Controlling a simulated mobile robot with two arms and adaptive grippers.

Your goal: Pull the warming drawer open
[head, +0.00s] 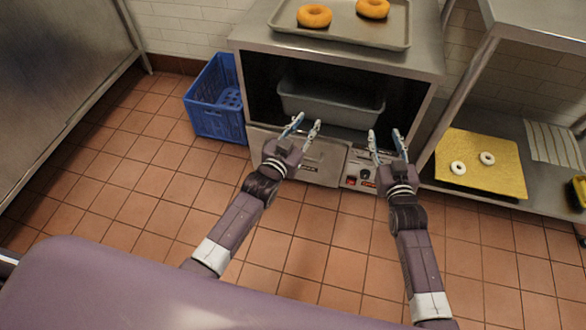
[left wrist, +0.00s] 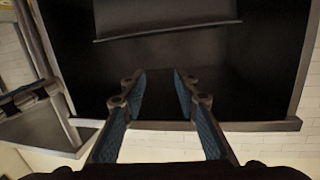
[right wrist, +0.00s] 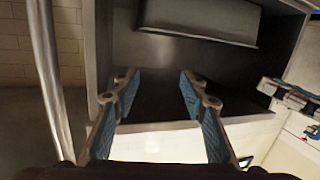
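The warming drawer's metal front (head: 322,160) is under the cabinet's dark opening in the head view and looks shut. Its handle cannot be made out clearly, and my left gripper covers part of the front. My left gripper (head: 306,124) is open and empty, in front of the cabinet above the drawer front. Its two fingers also show apart in the left wrist view (left wrist: 158,78). My right gripper (head: 384,136) is open and empty, above the control panel right of the drawer. Its fingers show apart in the right wrist view (right wrist: 160,78). Neither gripper visibly touches the drawer.
A grey tub (head: 330,105) sits inside the opening. A tray (head: 350,30) with two bagels lies on top of the cabinet. A control panel (head: 362,168) is at lower right. A blue crate (head: 215,100) stands left. A shelf with a yellow board (head: 480,165) is right. The tiled floor in front is clear.

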